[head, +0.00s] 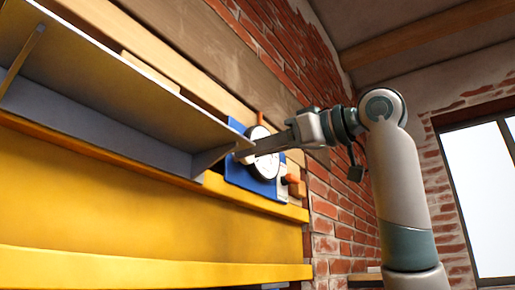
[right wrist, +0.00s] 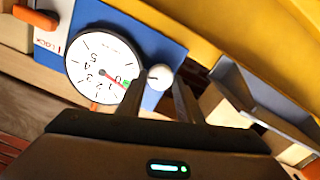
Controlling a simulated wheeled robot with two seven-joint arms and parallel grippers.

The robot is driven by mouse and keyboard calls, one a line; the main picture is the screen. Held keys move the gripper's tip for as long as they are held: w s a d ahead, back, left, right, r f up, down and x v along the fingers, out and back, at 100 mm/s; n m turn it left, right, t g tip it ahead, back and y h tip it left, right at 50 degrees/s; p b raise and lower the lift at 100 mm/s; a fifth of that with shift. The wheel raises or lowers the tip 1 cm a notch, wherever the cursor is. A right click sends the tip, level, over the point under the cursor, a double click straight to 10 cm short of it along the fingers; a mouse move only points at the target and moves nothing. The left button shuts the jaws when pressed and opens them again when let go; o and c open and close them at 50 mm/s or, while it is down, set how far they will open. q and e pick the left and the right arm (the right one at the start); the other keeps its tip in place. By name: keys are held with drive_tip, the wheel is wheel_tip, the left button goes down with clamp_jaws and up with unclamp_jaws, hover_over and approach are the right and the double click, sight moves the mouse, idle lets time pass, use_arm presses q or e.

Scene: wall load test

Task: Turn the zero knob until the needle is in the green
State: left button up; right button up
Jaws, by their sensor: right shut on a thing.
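The round white dial (right wrist: 92,62) sits on a blue panel (right wrist: 160,42) and shows large in the right wrist view. Its red needle (right wrist: 114,81) points toward the lower right, close to a small green mark (right wrist: 126,84); I cannot tell whether the tip lies inside the green. The white zero knob (right wrist: 159,76) is just right of the dial. My right gripper (right wrist: 157,88) is shut on the knob, one finger on each side. In the head view my right gripper (head: 254,151) reaches across the dial (head: 266,166) and partly hides it. My left gripper is not in view.
A grey metal shelf (head: 110,85) with brackets juts out left of the panel, close to my fingers. A yellow beam (head: 150,200) runs below. An orange handle (right wrist: 36,15) is by the panel's edge. A brick wall (head: 330,190) and window stand right.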

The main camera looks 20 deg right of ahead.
drive_tip(key=shift+n+p, duration=0.35)
drive_tip(key=shift+n, duration=1.35)
drive_tip(key=o, duration=1)
drive_tip(key=b+v, duration=0.7)
drive_tip(key=v, duration=1)
drive_tip(key=shift+s+d, duration=0.15)
drive_tip(key=shift+s, duration=0.1)
